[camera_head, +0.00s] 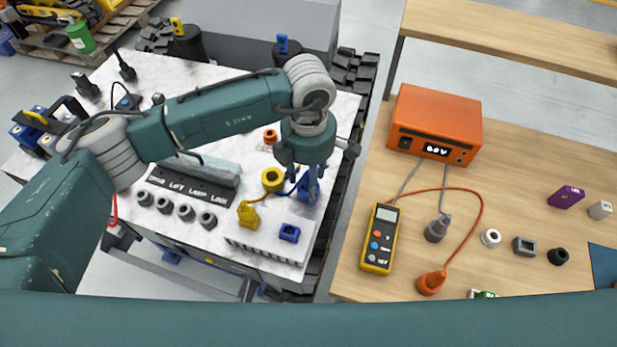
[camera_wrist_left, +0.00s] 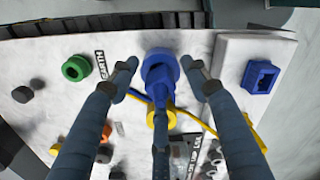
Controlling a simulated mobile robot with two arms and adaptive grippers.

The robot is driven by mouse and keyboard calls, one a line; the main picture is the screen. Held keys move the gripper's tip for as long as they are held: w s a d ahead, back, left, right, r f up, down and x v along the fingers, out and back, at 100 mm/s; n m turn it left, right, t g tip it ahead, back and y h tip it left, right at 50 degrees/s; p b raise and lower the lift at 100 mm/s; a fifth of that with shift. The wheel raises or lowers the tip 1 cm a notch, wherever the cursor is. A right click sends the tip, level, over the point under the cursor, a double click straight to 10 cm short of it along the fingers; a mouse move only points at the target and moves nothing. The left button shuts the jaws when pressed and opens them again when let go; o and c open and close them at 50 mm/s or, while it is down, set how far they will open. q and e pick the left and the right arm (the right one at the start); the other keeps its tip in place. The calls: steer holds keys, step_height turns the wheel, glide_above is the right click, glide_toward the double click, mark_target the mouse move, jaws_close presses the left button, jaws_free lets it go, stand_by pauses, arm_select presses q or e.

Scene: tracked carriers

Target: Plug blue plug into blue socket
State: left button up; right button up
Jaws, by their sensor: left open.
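The blue plug (camera_wrist_left: 160,72), with a round end and a tapering body, is between the spread fingers of my left gripper (camera_wrist_left: 160,73) in the left wrist view. The fingers are open, with a gap on each side of it. In the head view, the left gripper (camera_head: 307,178) points down at the white cart top, and the plug is partly hidden there. The blue socket (camera_head: 289,232), squarish with an opening, sits on a white ribbed block in front of the gripper; it also shows right of the plug in the wrist view (camera_wrist_left: 260,76). My right gripper is not in view.
A green ring (camera_wrist_left: 76,68) shows in the wrist view. Grey round parts (camera_head: 185,211) line the cart's front. A wooden table (camera_head: 530,190) with an orange box (camera_head: 435,122) is to the right.

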arm_select(q)
jaws_close()
steer(key=shift+r, duration=0.1)
step_height(320, 180, up, 20)
steer(key=b, duration=0.3)
steer(key=shift+b, duration=0.3)
